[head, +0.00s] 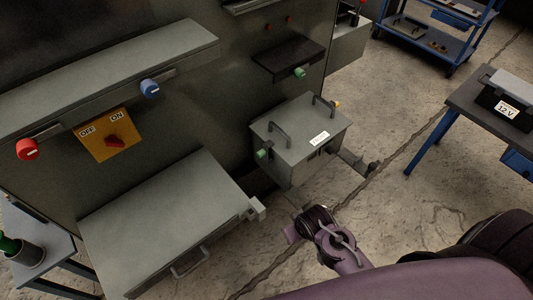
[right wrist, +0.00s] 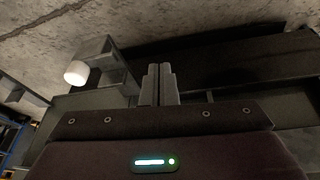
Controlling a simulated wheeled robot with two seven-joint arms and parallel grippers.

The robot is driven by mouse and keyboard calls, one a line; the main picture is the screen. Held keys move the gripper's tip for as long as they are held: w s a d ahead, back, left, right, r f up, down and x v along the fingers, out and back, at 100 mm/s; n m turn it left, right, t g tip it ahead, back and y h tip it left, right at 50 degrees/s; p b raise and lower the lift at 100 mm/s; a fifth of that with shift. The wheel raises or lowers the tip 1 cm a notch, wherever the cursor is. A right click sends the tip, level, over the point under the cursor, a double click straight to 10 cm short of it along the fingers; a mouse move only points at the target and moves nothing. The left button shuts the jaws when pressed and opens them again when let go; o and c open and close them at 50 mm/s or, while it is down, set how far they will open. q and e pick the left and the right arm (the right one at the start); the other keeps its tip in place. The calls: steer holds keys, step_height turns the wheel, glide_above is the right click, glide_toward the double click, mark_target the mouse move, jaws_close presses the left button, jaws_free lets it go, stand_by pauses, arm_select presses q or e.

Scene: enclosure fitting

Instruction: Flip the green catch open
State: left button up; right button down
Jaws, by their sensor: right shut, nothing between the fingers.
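A green knob (head: 262,154) sits on the left side of a grey lidded box (head: 284,162) in the head view. Another green knob (head: 300,73) is under the front edge of a dark shelf (head: 288,57). I cannot tell which is the catch, or its position. My right arm comes in from the lower right, its wrist below the grey box. In the right wrist view my right gripper (right wrist: 159,84) is shut and empty, its fingers side by side. The head view does not show its fingertips clearly. My left gripper is not in view.
A pale round knob (right wrist: 76,73) on a grey block is left of the fingers in the wrist view. The cabinet carries an orange OFF/ON switch (head: 106,135), a red knob (head: 27,149) and a blue knob (head: 150,88). A large grey lid (head: 160,215) juts out at lower left.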

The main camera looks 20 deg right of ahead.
steer(key=w+d+r+n+t+y, duration=0.2)
steer(key=w+r+t+y, duration=0.2)
steer(key=w+r+t, duration=0.4)
steer(key=shift+w+r, duration=2.5)
steer(key=shift+r, duration=2.2)
steer(key=shift+w, duration=0.1)
steer(key=b, duration=0.1)
glide_above(266, 154)
steer(key=s, duration=0.4)
step_height(266, 154, down, 4)
steer(key=f, duration=0.1)
steer(key=w+f, duration=0.1)
steer(key=f, duration=0.1)
steer(key=shift+w+a+f, duration=0.25)
steer(key=shift+w, duration=0.1)
steer(key=shift+w+a+f, duration=0.1)
steer(key=shift+f, duration=0.35)
